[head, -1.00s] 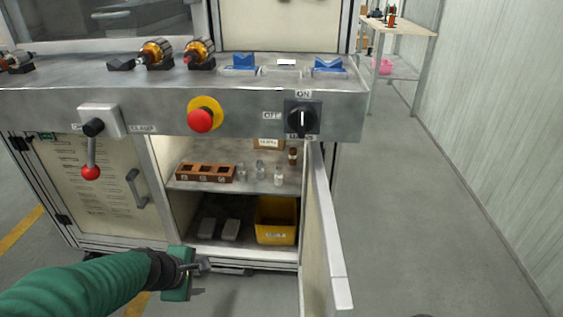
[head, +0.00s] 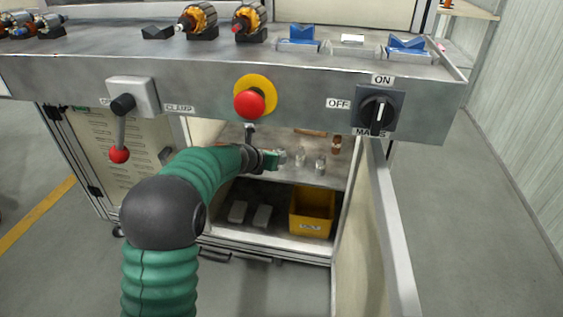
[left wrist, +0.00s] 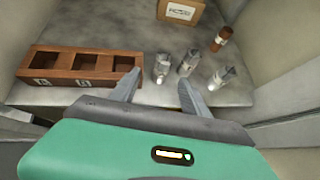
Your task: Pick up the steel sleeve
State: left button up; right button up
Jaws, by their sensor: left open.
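Three small silvery pieces stand on the cabinet's upper shelf: a left one (left wrist: 162,67), a middle one (left wrist: 188,63) and a right one (left wrist: 222,77). I cannot tell for sure which is the steel sleeve. My left gripper (left wrist: 160,78) is open and empty, reaching in over the shelf's front edge. In the wrist view the left piece appears between and just beyond its fingertips. In the head view the gripper (head: 274,160) partly hides the shelf. My right gripper is not in view.
A brown block with square pockets (left wrist: 80,65) stands left of the gripper. A brown bottle (left wrist: 221,39) and a cardboard box (left wrist: 181,11) are behind. The open door (head: 385,240) is at the right, the bench front (head: 300,95) above, and a yellow bin (head: 312,212) below.

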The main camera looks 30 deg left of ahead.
pick_arm(q)
jog(key=x, duration=0.5)
jog(key=shift+w+d+r+b, duration=0.2)
jog(key=shift+w+b, duration=0.2)
jog(key=shift+a+r, duration=0.1)
grip_shut()
